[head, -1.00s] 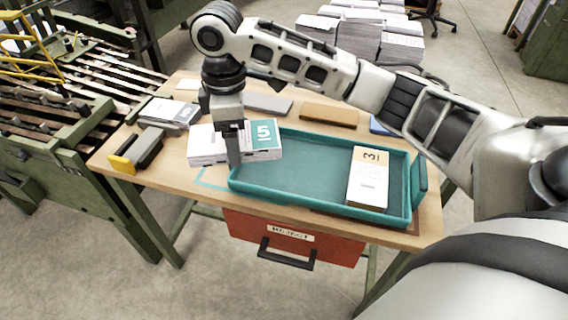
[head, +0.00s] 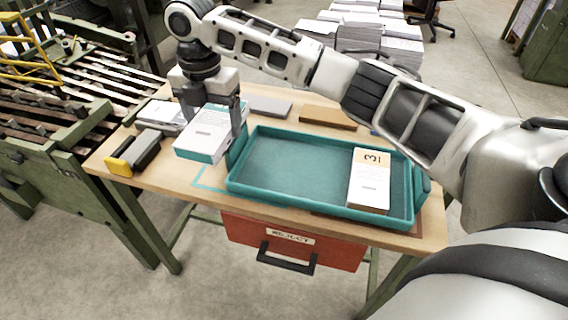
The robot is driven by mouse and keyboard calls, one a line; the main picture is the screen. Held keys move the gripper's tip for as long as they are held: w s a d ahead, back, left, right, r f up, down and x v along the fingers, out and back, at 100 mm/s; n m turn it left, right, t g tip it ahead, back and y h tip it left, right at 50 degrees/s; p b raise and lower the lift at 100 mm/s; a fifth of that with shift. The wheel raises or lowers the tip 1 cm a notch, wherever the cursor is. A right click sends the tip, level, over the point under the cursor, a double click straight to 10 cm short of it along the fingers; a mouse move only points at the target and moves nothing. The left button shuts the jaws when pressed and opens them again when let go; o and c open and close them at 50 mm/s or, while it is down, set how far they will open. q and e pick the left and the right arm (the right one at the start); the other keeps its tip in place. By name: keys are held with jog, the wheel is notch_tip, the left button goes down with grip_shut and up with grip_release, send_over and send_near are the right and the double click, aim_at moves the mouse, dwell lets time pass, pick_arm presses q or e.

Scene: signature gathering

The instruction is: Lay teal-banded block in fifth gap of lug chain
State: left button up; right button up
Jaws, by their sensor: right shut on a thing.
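The teal-banded block (head: 208,133), a white stack of paper with teal along its near lower edge, is held in my right gripper (head: 212,108). The gripper is shut across it, and the block is at the tray's left end, seemingly just above the table; the exact clearance is unclear. The number on its band is not readable now. The lug chain (head: 70,88), with dark rails and lugs, lies at the left, apart from the gripper. Its separate gaps are hard to tell from here. My left gripper is not in view.
A teal tray (head: 290,205) on the wooden table (head: 140,187) holds a block marked 3 (head: 370,183). A grey and yellow tool (head: 134,152) and a grey-white block (head: 160,112) lie between the held block and the chain. A red reject drawer (head: 290,243) hangs below.

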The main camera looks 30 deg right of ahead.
jog(key=s+d+f, duration=0.3)
jog(key=d+f, duration=0.1)
jog(key=d, duration=0.5)
send_over(284, 164)
jog(key=f, duration=0.3)
jog(key=a+f, duration=0.1)
jog(key=shift+w+f+b, duration=0.1)
jog(key=shift+f+b, duration=0.3)
jog(key=shift+d+f, duration=0.2)
jog(key=shift+f, duration=0.05)
jog(key=f, duration=0.1)
jog(key=f+p, duration=0.1)
jog(key=shift+d+f, duration=0.3)
jog(key=shift+f, duration=0.4)
jog(key=shift+f, duration=0.1)
jog(key=o, duration=1.1)
jog(key=shift+o, duration=0.2)
jog(key=shift+f, duration=0.1)
